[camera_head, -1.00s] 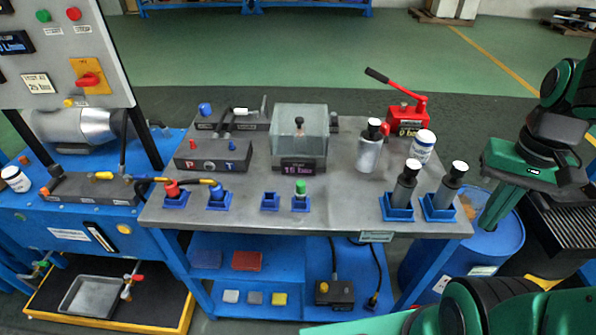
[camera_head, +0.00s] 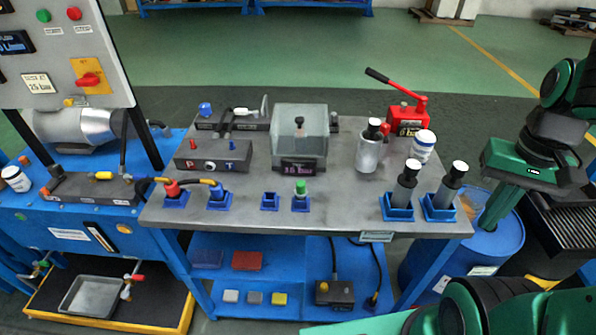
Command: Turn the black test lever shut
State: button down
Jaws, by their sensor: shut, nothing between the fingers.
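A small black lever (camera_head: 226,122) stands tilted on the dark valve block (camera_head: 204,125) at the back left of the grey bench top; I take it to be the test lever. A pale fitting lies beside it on the right. The lever is too small to tell its exact setting. My gripper (camera_head: 488,226) hangs at the right, past the bench's right edge, over the blue drum. Its green fingers point down and are together, with nothing held. It is far from the lever, across the bench.
A block marked P and T (camera_head: 212,158) sits in front of the lever. The front middle of the bench (camera_head: 340,210) is clear.

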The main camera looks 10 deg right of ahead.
aim_at(334, 120)
jog(key=k, duration=1.3)
jog(key=u, duration=0.5)
jog(key=i, duration=1.85)
jog(key=z, duration=0.3)
